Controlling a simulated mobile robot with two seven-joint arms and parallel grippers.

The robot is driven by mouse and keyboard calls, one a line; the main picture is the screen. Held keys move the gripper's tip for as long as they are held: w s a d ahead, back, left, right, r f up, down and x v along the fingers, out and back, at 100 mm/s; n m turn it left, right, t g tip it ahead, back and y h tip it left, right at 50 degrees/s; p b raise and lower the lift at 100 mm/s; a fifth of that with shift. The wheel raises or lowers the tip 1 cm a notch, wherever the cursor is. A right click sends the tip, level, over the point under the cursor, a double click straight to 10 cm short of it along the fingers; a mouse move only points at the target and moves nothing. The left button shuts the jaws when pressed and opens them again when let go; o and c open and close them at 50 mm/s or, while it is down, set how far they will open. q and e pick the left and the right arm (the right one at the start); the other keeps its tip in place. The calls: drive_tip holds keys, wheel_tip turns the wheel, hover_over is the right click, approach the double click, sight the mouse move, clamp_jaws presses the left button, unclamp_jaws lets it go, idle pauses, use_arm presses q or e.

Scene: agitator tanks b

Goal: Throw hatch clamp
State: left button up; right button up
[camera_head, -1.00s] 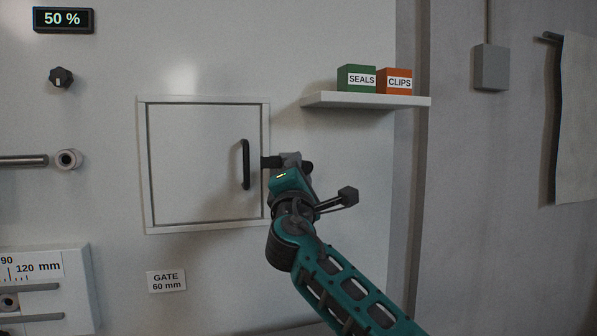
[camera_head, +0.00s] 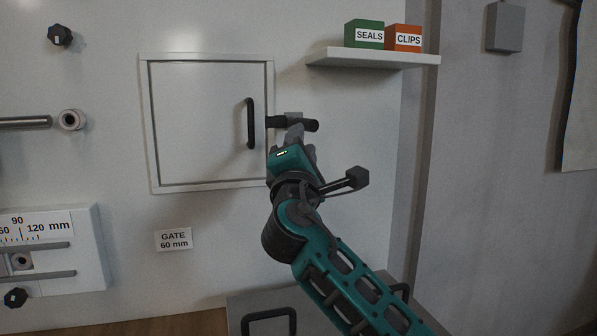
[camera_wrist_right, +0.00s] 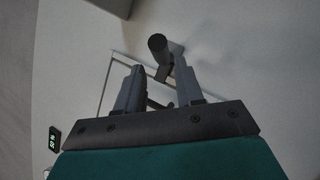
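The square hatch (camera_head: 200,125) is shut in the pale wall, with a black vertical handle (camera_head: 251,123) near its right edge. The hatch clamp (camera_head: 312,125) is a dark bar lying roughly level across the right side of the frame, with a thick round end to the right. My right gripper (camera_head: 295,134) is just below the clamp and partly hides it. In the right wrist view its fingers (camera_wrist_right: 159,67) are apart, and the clamp's round end (camera_wrist_right: 158,43) shows at and beyond the fingertips. I cannot tell whether they touch it. My left gripper is not in view.
A shelf (camera_head: 375,59) with a green SEALS box (camera_head: 364,34) and an orange CLIPS box (camera_head: 404,38) juts out above right of the clamp. A GATE 60 mm label (camera_head: 173,239) is below the hatch. A grey surface with a dark handle (camera_head: 268,317) is at the bottom.

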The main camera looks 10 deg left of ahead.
drive_tip(key=v, duration=0.7)
drive_tip(key=shift+b, duration=0.35)
